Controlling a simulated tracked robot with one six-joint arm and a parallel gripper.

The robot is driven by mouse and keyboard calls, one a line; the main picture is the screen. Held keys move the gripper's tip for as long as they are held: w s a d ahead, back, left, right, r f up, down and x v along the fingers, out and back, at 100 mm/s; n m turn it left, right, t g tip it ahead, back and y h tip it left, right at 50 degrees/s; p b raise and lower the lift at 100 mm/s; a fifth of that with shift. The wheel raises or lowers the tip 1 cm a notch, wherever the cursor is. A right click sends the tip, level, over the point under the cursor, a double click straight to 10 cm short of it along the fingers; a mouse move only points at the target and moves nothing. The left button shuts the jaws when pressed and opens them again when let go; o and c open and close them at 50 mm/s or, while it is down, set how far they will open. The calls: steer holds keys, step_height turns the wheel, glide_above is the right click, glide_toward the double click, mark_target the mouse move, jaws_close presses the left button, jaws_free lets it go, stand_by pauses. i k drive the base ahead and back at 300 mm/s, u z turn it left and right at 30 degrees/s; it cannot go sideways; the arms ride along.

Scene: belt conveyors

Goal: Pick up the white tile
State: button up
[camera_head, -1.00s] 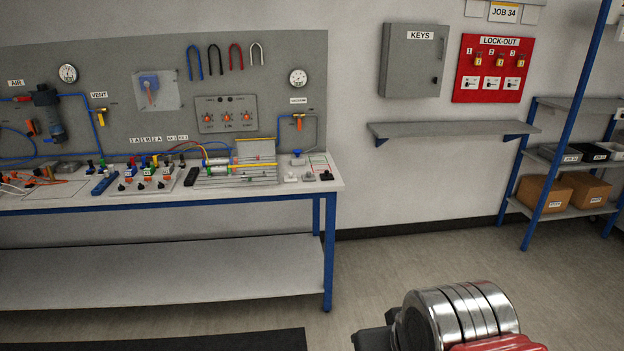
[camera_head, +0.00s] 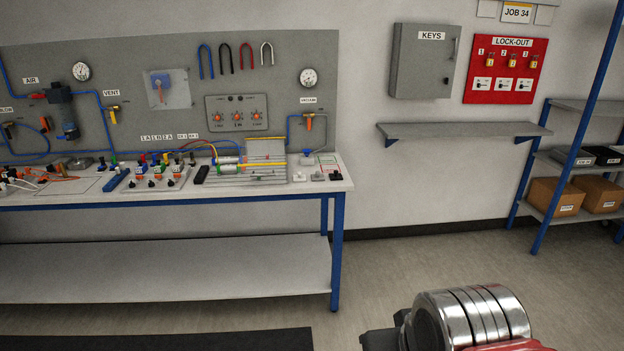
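A small white tile-like piece (camera_head: 299,177) lies flat near the front right corner of the workbench top (camera_head: 215,187). Small dark pieces (camera_head: 335,176) lie just right of it. It is too small to be sure that it is the white tile. Another small whitish piece (camera_head: 307,160) stands behind it, next to a card. Part of my arm, silver rings with a red part, shows at the bottom right, well in front of the bench. My gripper's fingers cannot be made out.
The bench carries a cylinder rig (camera_head: 250,165), a valve block (camera_head: 155,178) and a black handset (camera_head: 201,174). A wall shelf (camera_head: 460,130) is empty. A blue-framed rack (camera_head: 536,190) with boxes stands at right. The floor (camera_head: 440,255) right of the bench is clear.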

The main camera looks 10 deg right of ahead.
mark_target(299, 177)
steer(key=u, duration=0.3)
steer(key=i, duration=0.55)
steer(key=u, duration=1.1)
steer(key=i, duration=1.7)
steer(key=z, duration=0.5)
steer(key=i, duration=0.8)
steer(key=z, duration=0.5)
